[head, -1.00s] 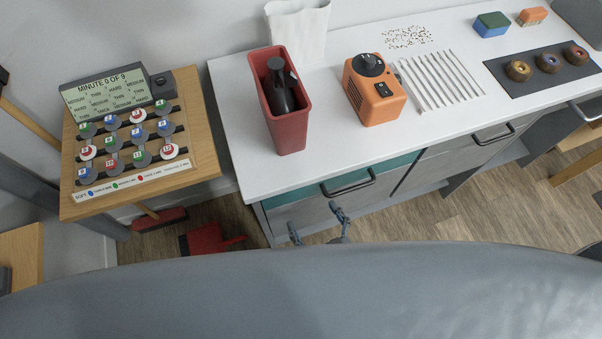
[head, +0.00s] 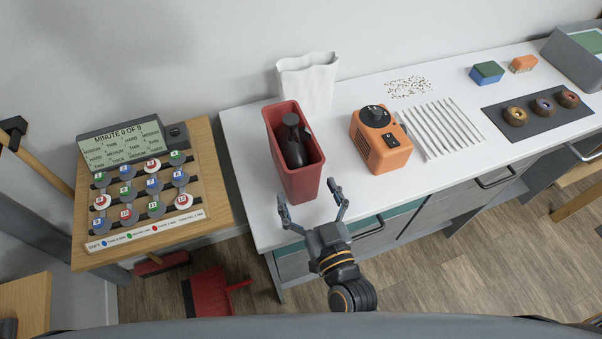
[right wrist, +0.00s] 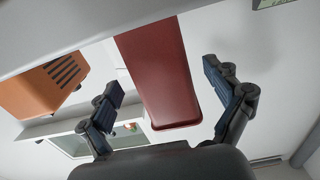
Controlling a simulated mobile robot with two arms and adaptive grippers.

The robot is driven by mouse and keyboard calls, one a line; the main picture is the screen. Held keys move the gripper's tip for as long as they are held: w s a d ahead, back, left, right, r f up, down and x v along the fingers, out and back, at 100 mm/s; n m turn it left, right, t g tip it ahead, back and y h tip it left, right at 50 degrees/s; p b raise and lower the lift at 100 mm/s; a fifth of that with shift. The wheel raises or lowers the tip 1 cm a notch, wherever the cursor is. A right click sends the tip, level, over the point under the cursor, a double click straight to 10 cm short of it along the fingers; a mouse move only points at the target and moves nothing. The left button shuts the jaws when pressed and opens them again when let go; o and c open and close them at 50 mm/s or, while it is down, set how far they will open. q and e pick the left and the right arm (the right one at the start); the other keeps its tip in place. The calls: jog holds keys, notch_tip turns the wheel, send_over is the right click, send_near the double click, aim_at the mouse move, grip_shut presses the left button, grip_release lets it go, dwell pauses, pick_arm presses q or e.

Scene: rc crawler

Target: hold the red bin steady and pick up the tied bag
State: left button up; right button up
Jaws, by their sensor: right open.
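The red bin (head: 306,184) stands upright near the front left of the white counter. The tied bag (head: 295,142) is black with a knotted neck and sits inside the bin, its lower part hidden by the walls. My right gripper (head: 312,192) is open in front of the bin, with its fingers pointing at the bin's front. In the right wrist view the bin (right wrist: 160,80) shows between the two open fingers (right wrist: 170,103); I see no contact. My left gripper is not in view.
An orange machine (head: 382,145) stands just right of the bin, and a white paper bag (head: 309,80) behind it. White sticks (head: 440,130) lie further right. A wooden stand with a numbered board (head: 215,190) is at left. A red dustpan (head: 210,295) lies on the floor.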

aim_at(292, 149)
jog(key=shift+x, duration=2.15)
